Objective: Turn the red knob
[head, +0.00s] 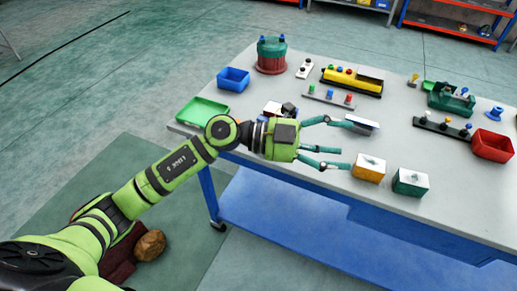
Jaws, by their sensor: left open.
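A small red knob (348,99) stands at the right end of a thin grey strip (320,98), beside a blue and a green knob. Another small knob that looks reddish (349,72) is on the yellow-and-black box (362,84) behind it. I cannot tell which of the two is the task's knob. My left gripper (345,143) reaches over the table's near edge with its teal fingers spread, open and empty. Its fingers point right, in front of the grey strip and apart from both knobs. My right gripper is not in view.
Yellow (367,175) and green (408,188) white-topped boxes stand near the fingertips. A white-topped block (362,125) is behind the upper finger. A blue bin (233,86), green tray (191,116) and red bin (491,146) stand on the white table (300,190).

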